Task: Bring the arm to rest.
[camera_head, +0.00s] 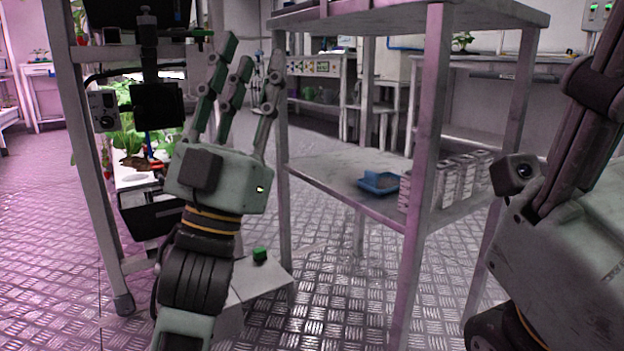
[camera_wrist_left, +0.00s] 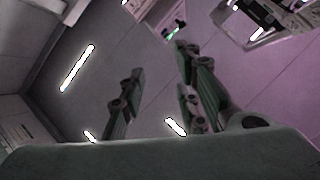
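My left gripper (camera_head: 251,60) stands upright at the left of the head view. Its grey-green fingers point up and are spread apart, with nothing between them. In the left wrist view, the open fingers (camera_wrist_left: 155,75) point up toward the ceiling with an empty gap between them. My right gripper (camera_head: 585,130) is close at the right edge of the head view. Its dark finger parts run up out of the frame, so its tips are hidden.
A grey metal rack (camera_head: 330,172) stands just right of my left gripper, holding a blue tray (camera_head: 379,183) and a row of white boxes (camera_head: 458,178). A plant rack (camera_head: 80,150) stands close on the left. A low white box (camera_head: 262,277) with a green button is on the floor.

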